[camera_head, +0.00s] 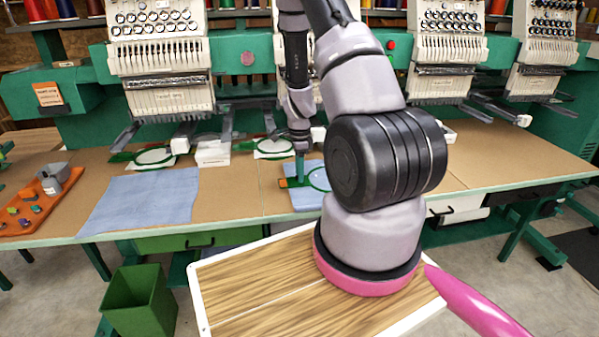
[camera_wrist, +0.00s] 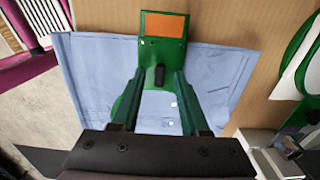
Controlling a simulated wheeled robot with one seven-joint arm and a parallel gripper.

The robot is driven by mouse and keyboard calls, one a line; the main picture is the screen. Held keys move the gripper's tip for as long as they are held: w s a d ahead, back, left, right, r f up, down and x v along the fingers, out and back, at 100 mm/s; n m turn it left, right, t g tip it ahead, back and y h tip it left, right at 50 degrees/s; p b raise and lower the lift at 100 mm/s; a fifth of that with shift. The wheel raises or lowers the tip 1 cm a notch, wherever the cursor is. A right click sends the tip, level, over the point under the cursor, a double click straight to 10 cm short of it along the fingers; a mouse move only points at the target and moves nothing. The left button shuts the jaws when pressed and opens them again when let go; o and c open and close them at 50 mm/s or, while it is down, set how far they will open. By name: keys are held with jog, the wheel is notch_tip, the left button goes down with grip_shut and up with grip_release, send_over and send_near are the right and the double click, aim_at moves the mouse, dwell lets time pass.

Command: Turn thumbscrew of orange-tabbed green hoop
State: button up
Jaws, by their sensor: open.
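The orange-tabbed green hoop (camera_head: 318,178) lies on a folded blue cloth (camera_head: 305,201) at the middle of the table. In the wrist view its orange tab (camera_wrist: 164,24) is at the top, on a green plate. The dark thumbscrew (camera_wrist: 159,76) stands just below the plate. My gripper (camera_wrist: 160,73) is open, with one green finger on each side of the thumbscrew. A gap shows on both sides; I cannot tell the height difference. In the head view my gripper (camera_head: 300,166) is over the hoop's tab end. Part of the ring is hidden by my fingers and gripper body.
A second blue cloth (camera_head: 140,199) lies to the left, with an orange tray (camera_head: 30,210) of small parts beyond it. Other green hoops (camera_head: 155,156) (camera_head: 273,148) lie behind, under the embroidery machines (camera_head: 160,60). A green bin (camera_head: 140,300) stands on the floor.

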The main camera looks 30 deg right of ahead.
jog(key=shift+f, duration=0.1)
grip_shut()
